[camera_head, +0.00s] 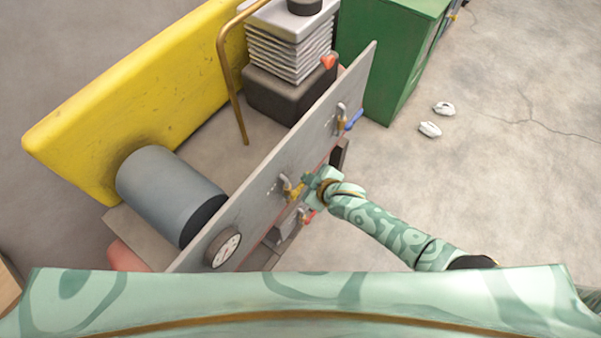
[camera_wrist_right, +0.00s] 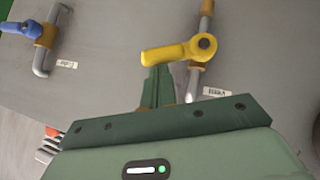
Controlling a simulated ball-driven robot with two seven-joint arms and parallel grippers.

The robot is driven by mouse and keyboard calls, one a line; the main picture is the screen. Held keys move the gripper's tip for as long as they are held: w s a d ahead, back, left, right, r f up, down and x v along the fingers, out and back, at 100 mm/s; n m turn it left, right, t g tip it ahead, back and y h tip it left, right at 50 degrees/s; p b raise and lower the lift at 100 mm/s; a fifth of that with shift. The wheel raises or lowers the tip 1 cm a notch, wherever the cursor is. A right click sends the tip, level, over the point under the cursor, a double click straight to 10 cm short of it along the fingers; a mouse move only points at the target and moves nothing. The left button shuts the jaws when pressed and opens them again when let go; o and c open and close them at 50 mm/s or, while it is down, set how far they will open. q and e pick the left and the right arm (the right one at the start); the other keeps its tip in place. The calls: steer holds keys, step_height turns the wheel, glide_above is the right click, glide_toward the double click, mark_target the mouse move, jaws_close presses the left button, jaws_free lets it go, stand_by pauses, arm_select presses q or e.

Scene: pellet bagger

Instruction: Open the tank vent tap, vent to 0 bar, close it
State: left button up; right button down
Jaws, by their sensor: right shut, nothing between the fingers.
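The vent tap has a yellow lever handle (camera_wrist_right: 172,53) on a short pipe, with a label reading "Vent" (camera_wrist_right: 216,92) beside it. The lever lies crosswise to its pipe. In the head view the yellow tap (camera_head: 291,190) sits on the grey panel (camera_head: 250,195). My right gripper (camera_head: 307,184) is right at this tap. In the wrist view its shut, empty fingers (camera_wrist_right: 158,84) are next to the lever's free end; I cannot tell whether they touch it. A round pressure gauge (camera_head: 223,249) is at the panel's near end; its reading is too small to tell. My left gripper is not in view.
A blue-handled tap (camera_head: 353,120) is farther along the panel; it also shows in the wrist view (camera_wrist_right: 20,28). A red-handled tap (camera_head: 309,216) is close below the yellow one. A grey cylinder (camera_head: 170,195) lies behind the panel. Floor to the right is mostly clear.

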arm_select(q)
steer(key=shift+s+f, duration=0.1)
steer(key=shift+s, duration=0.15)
arm_select(e)
steer(key=shift+w+d+f, duration=0.25)
steer(key=shift+f, duration=0.2)
steer(key=shift+w+d+f, duration=0.25)
steer(key=shift+f, duration=0.15)
arm_select(q)
steer(key=shift+b, duration=0.3)
